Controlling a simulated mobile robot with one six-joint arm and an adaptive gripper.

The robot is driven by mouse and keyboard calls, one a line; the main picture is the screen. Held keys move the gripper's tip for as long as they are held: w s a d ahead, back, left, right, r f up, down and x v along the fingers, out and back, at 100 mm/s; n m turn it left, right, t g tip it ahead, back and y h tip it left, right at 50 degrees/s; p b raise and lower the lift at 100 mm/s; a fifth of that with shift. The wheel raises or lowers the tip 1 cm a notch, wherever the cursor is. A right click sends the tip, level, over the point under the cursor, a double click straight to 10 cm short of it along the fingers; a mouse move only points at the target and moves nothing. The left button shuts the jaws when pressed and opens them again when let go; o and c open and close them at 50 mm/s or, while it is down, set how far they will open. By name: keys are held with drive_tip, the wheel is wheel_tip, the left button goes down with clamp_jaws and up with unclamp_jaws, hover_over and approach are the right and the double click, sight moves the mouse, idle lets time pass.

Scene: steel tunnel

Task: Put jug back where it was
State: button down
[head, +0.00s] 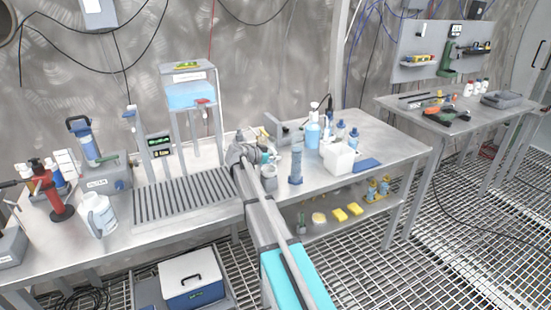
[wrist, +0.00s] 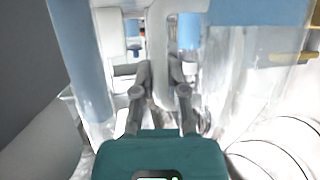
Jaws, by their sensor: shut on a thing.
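My gripper (wrist: 160,95) is shut on a white upright handle (wrist: 158,45), which I take to be the jug's. Clear walls with blue parts show close around it in the wrist view, and I cannot tell which belong to the jug. In the head view my gripper (head: 266,156) is at the far end of my arm, above the bench, and my arm partly hides it. The held jug cannot be clearly made out there. A tall pale-blue vessel (head: 296,162) stands just right of the gripper. A white jug-like container (head: 100,214) stands at the bench's front left.
A slatted rack (head: 185,200) lies left of my arm, under a stand with a blue tank (head: 190,95). A white box (head: 338,158), blue bottles (head: 312,132) and a blue pad (head: 367,165) crowd the right side. Red equipment (head: 55,195) stands at the left.

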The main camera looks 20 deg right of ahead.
drive_tip(key=shift+f, duration=0.1)
drive_tip(key=c, duration=1.1)
unclamp_jaws()
drive_tip(key=shift+c, duration=0.2)
drive_tip(key=o, duration=0.5)
drive_tip(key=shift+c, duration=0.2)
drive_tip(key=shift+a+r, duration=0.1)
drive_tip(key=shift+r, duration=0.15)
drive_tip(key=p+v, duration=0.4)
drive_tip(key=v, duration=0.7)
drive_tip(key=shift+s+a+p, duration=0.15)
drive_tip(key=shift+a+p, duration=0.15)
drive_tip(key=shift+a, duration=0.05)
drive_tip(key=shift+s, duration=0.1)
